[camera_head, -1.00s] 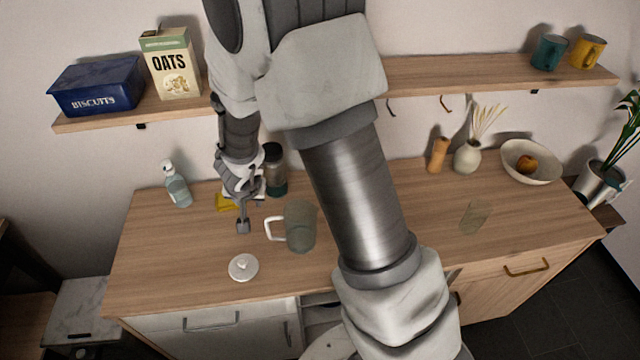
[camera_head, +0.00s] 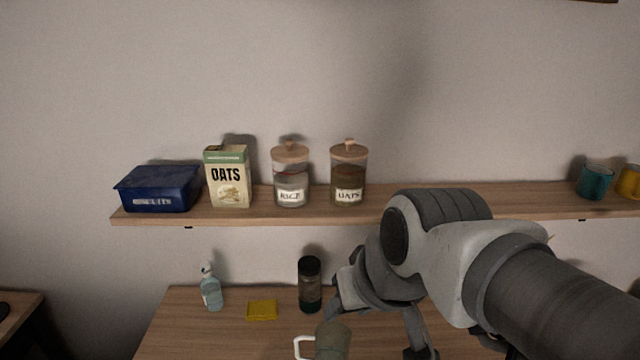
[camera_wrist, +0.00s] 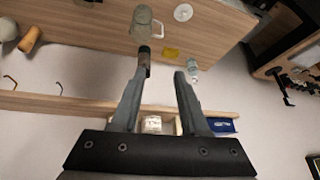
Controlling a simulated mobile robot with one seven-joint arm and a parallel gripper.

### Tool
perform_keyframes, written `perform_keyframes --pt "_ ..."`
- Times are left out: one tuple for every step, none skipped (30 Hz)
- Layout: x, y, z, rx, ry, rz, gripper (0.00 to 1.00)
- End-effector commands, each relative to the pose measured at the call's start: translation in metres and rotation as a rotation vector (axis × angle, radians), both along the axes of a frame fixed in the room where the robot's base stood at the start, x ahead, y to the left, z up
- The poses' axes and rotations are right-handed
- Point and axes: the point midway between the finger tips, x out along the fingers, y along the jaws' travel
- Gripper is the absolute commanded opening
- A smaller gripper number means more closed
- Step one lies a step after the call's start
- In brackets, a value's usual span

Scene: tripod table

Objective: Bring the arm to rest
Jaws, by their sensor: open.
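My gripper (camera_wrist: 162,70) is open and empty in the wrist view, its two grey fingers apart with only wall and counter showing between them. In the head view my arm bends in from the lower right, over the counter and in front of the shelf. I cannot make out the fingertips clearly there. The wrist view shows the scene upside down, with the counter (camera_wrist: 100,30) at the top and the shelf (camera_wrist: 60,103) below.
A glass pitcher (camera_head: 332,342) and a dark-topped jar (camera_head: 310,285) stand close to my wrist. A soap bottle (camera_head: 210,290) and yellow sponge (camera_head: 262,310) are left. The shelf (camera_head: 260,214) holds a blue box (camera_head: 158,190), oats carton (camera_head: 228,178) and two jars (camera_head: 291,178).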

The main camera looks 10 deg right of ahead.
Motion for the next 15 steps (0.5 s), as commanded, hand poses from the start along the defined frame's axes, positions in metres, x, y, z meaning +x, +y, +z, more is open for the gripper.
perform_keyframes --pt "-0.009 -0.008 0.002 -0.024 -0.003 -0.016 0.45" --pt "-0.013 -0.012 0.003 -0.038 0.000 -0.024 0.45" --pt "-0.018 -0.016 0.003 -0.051 0.002 -0.034 0.45" --pt "-0.021 -0.019 0.003 -0.060 0.004 -0.040 0.45" --pt "-0.023 -0.021 0.003 -0.066 0.006 -0.044 0.45" --pt "-0.025 -0.023 0.003 -0.073 0.007 -0.048 0.45" --pt "-0.026 -0.024 0.003 -0.076 0.008 -0.051 0.45" --pt "-0.026 -0.024 0.003 -0.078 0.009 -0.052 0.45" --pt "-0.026 -0.024 0.003 -0.078 0.009 -0.052 0.45" --pt "-0.026 -0.024 0.003 -0.078 0.009 -0.052 0.45" --pt "-0.026 -0.024 0.003 -0.078 0.009 -0.052 0.45" --pt "-0.026 -0.024 0.003 -0.077 0.009 -0.051 0.45" --pt "-0.026 -0.024 0.003 -0.077 0.009 -0.051 0.45" --pt "-0.026 -0.024 0.003 -0.077 0.009 -0.051 0.45" --pt "-0.026 -0.024 0.003 -0.077 0.009 -0.050 0.45"
